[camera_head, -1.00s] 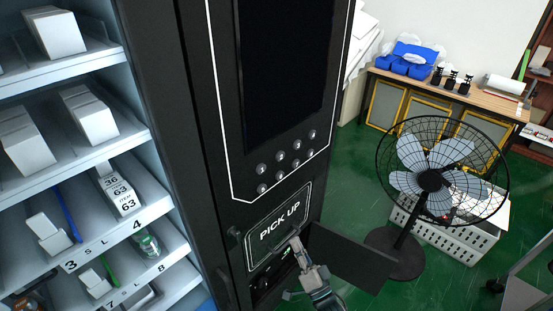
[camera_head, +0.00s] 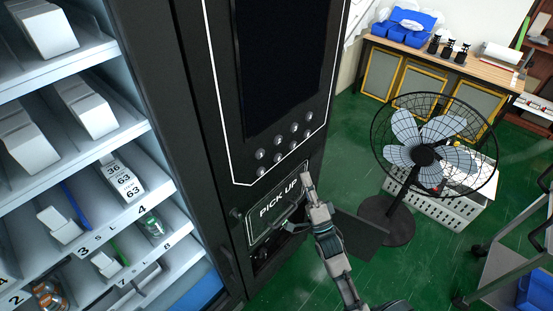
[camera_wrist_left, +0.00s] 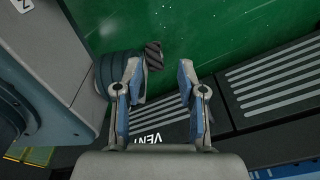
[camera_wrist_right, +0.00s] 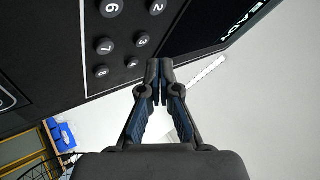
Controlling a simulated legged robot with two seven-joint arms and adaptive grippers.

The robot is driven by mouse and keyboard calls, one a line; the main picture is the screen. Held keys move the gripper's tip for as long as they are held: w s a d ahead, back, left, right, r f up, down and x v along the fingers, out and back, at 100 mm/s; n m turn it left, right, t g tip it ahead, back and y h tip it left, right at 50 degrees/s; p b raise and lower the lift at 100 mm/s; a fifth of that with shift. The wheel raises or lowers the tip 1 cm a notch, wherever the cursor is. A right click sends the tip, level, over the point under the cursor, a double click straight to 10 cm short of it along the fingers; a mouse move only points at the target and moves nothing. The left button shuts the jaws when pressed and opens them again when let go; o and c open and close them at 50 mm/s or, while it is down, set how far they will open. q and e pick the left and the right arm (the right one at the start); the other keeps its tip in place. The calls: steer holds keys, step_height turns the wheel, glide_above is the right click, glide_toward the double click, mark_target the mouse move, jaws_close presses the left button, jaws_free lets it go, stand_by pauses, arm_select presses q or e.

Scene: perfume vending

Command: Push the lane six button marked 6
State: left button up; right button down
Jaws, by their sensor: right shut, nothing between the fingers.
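The black vending machine carries two rows of round dark buttons (camera_head: 279,159) under its dark screen. In the right wrist view the button marked 6 (camera_wrist_right: 111,8) is at the top edge, with buttons 2 (camera_wrist_right: 157,7), 3 (camera_wrist_right: 142,40) and 4 (camera_wrist_right: 132,63) near it. My right gripper (camera_head: 307,178) is shut and empty, to the right of and below the buttons in the head view. In the right wrist view its tips (camera_wrist_right: 159,64) look apart from button 6. My left gripper (camera_wrist_left: 160,68) is open and empty in its wrist view, outside the head view.
Shelves of white boxes (camera_head: 95,110) are on the left. A fan (camera_head: 425,155) and a white crate (camera_head: 440,210) stand on the green floor.

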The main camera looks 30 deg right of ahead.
mark_target(278, 158)
arm_select(q)
steer(key=w, duration=0.2)
steer(key=w+d+b, duration=0.1)
steer(key=w, duration=0.1)
steer(key=shift+r, duration=0.2)
arm_select(e)
steer(key=w+a, duration=0.2)
steer(key=w, duration=0.5)
steer(key=shift+a, duration=0.3)
steer(key=shift+d, duration=0.1)
arm_select(q)
steer(key=shift+d, duration=0.25)
arm_select(e)
steer(key=shift+d+f, duration=0.15)
steer(key=shift+d, duration=0.15)
arm_select(q)
steer(key=shift+a, duration=0.15)
arm_select(e)
steer(key=shift+a, duration=0.3)
steer(key=shift+w+d, duration=0.15)
arm_select(q)
steer(key=shift+r, duration=0.15)
arm_select(e)
steer(key=shift+w+a, duration=0.2)
steer(key=shift+w, duration=0.05)
